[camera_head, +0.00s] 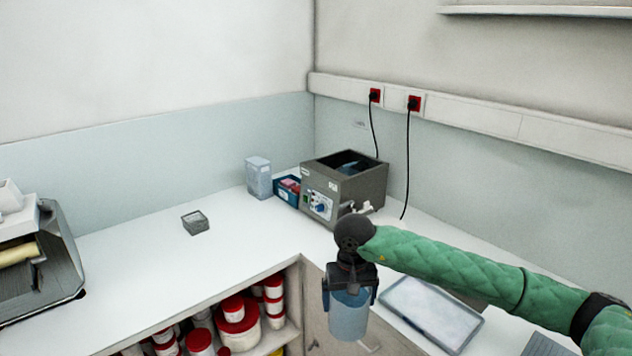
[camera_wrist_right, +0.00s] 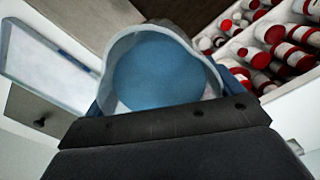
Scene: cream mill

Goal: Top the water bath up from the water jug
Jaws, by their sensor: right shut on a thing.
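The water bath (camera_head: 322,203) is a grey open-topped box with a dial panel, standing in the back corner of the counter. My right gripper (camera_head: 349,290) is shut on the water jug (camera_head: 348,318), a clear jug with blue water in it. The jug hangs upright in front of the counter's inner corner, apart from the bath and nearer to me. In the right wrist view the jug (camera_wrist_right: 158,72) shows from above, with its open mouth and the blue water surface. My left gripper is in neither view.
A clear container (camera_head: 258,178) and a blue box (camera_head: 287,190) stand left of the bath. A small grey dish (camera_head: 195,222) sits on the left counter. A white tray (camera_head: 432,312) lies right of the jug. Red-lidded tubs (camera_head: 237,325) fill the shelf below.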

